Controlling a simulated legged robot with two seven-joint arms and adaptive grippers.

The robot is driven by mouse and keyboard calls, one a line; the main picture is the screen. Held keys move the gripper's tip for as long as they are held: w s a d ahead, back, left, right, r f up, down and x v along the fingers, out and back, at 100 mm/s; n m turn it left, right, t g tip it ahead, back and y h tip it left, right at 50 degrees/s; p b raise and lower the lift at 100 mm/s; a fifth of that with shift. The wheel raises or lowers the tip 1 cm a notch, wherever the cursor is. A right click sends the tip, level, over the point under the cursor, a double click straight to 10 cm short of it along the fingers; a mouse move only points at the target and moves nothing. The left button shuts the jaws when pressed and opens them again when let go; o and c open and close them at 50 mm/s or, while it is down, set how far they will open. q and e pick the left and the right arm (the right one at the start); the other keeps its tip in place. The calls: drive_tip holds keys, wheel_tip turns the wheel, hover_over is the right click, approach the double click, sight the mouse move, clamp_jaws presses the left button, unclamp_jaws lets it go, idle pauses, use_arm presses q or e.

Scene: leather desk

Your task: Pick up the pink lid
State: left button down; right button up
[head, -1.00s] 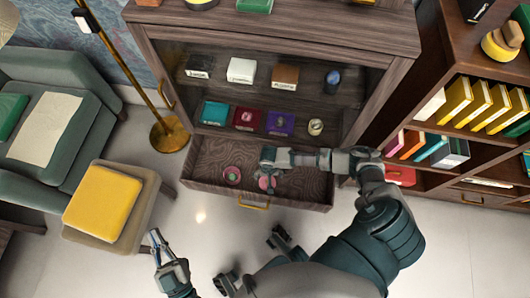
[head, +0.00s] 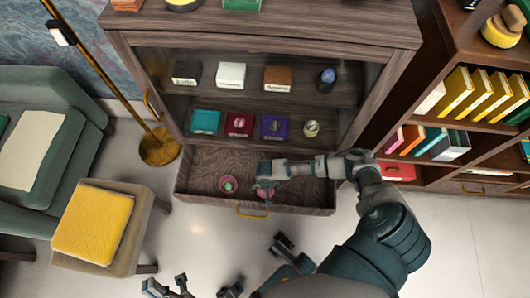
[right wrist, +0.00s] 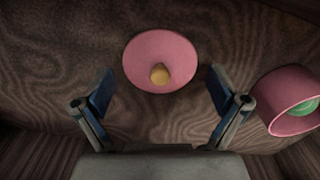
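The pink lid (right wrist: 145,52) is a round disc with a tan knob in its middle. In the right wrist view it lies on the wood-grain drawer bottom, ahead of and between the fingers of my right gripper (right wrist: 160,76). Those fingers are spread, with nothing between them. In the head view my right gripper (head: 265,183) reaches down into the open drawer (head: 310,192) and mostly covers the lid (head: 266,192). My left gripper (head: 167,284) is low in the head view, outside the drawer, with its fingers apart and empty.
A pink container with green inside (right wrist: 285,100) lies beside the lid; it also shows in the head view (head: 228,185). The drawer's gold handle (head: 252,212) is at its front. Shelves with small boxes (head: 231,75) stand above. A yellow-cushioned stool (head: 93,228) is at left.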

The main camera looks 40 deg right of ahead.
drive_tip(key=shift+s, duration=0.1)
clamp_jaws()
